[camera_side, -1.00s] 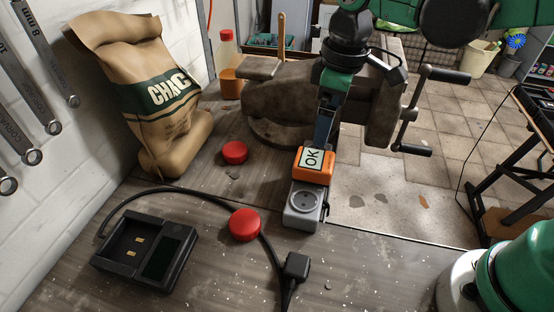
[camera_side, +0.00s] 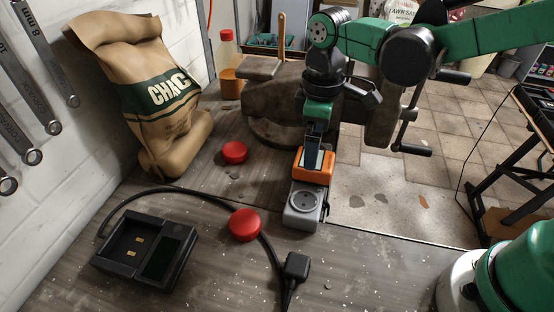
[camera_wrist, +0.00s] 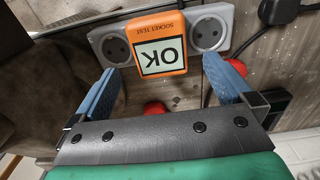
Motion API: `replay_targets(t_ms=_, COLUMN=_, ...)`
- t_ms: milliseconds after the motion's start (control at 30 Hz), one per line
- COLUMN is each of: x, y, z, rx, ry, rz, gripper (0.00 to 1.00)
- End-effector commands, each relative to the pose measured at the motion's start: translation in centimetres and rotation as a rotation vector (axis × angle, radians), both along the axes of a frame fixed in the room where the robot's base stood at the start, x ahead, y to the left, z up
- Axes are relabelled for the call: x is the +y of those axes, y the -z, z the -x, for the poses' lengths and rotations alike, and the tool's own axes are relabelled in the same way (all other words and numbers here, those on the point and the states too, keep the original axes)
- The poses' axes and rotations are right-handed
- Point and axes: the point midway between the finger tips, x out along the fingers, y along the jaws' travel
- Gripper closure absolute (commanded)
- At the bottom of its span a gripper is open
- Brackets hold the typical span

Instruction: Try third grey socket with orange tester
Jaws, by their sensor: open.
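The orange tester (camera_side: 313,176) sits on the grey socket strip (camera_side: 302,218), with one round socket showing at its near end. In the wrist view the tester (camera_wrist: 170,28) covers the middle of the strip, with an uncovered grey socket (camera_wrist: 208,33) on its right and another (camera_wrist: 117,48) on its left. Its screen reads OK, upside down in the wrist view. My gripper (camera_side: 315,150) is open at the tester. In the wrist view its blue fingers (camera_wrist: 160,65) stand apart, one toward each side of the tester, not closed on it.
A vise (camera_side: 275,105) stands behind the strip, its handle at right. Red caps (camera_side: 245,225) (camera_side: 234,152) lie on the bench. A black charger (camera_side: 145,255) and cable with a plug (camera_side: 297,265) lie in front. A paper bag (camera_side: 150,110) stands at left.

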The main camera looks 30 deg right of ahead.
Motion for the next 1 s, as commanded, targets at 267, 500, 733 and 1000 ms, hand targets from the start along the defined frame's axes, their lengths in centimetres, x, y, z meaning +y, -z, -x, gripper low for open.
replay_targets(t_ms=267, x=0.0, y=3.7, z=0.0, rx=0.000, ry=0.000, rz=0.000, gripper=0.00)
replay_targets(t_ms=500, x=0.0, y=5.1, z=0.0, rx=0.001, ry=0.000, rz=0.001, gripper=0.00)
replay_targets(t_ms=733, x=0.0, y=5.3, z=0.0, rx=0.001, ry=0.000, rz=0.001, gripper=0.00)
replay_targets(t_ms=1000, x=0.0, y=5.3, z=0.0, rx=0.001, ry=0.000, rz=0.001, gripper=0.00)
